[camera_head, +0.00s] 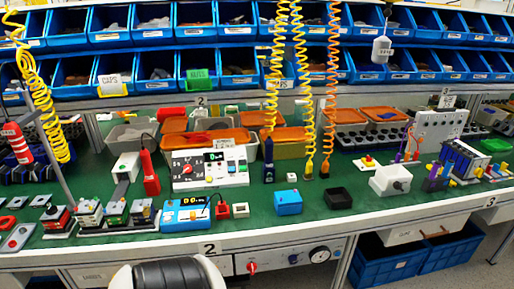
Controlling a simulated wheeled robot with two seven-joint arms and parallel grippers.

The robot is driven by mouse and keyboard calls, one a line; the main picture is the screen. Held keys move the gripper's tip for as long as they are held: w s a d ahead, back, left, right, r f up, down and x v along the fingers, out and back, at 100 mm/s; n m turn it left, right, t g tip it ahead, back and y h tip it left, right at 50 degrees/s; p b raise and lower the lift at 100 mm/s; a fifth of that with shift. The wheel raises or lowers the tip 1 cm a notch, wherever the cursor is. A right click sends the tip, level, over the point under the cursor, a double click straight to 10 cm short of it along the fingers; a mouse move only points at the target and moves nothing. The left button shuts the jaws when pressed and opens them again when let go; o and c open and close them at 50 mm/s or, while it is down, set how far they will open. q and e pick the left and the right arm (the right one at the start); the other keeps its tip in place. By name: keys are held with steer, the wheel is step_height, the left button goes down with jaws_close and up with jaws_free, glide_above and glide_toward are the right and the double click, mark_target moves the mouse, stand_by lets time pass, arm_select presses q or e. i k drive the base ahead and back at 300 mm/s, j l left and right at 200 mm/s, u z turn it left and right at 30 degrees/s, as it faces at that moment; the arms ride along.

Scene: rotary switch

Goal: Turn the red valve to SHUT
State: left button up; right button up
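A red valve handle (252,267) is on the white panel (275,263) under the front edge of the bench, left of a round gauge (320,254). The valve is small in the picture; its markings, and which one the handle points to, cannot be read. A small dark knob (293,259) sits between the valve and the gauge. Neither of my grippers shows in the head view. Nothing is seen touching the valve.
A dark and white rounded shape (168,274) fills the bottom edge, left of the panel. The green bench (255,205) above carries a white control box (210,172) with a red knob, and several tools. Blue crates (395,262) stand below on the right.

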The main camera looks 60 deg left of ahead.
mark_target(252, 267)
steer(key=u, duration=1.65)
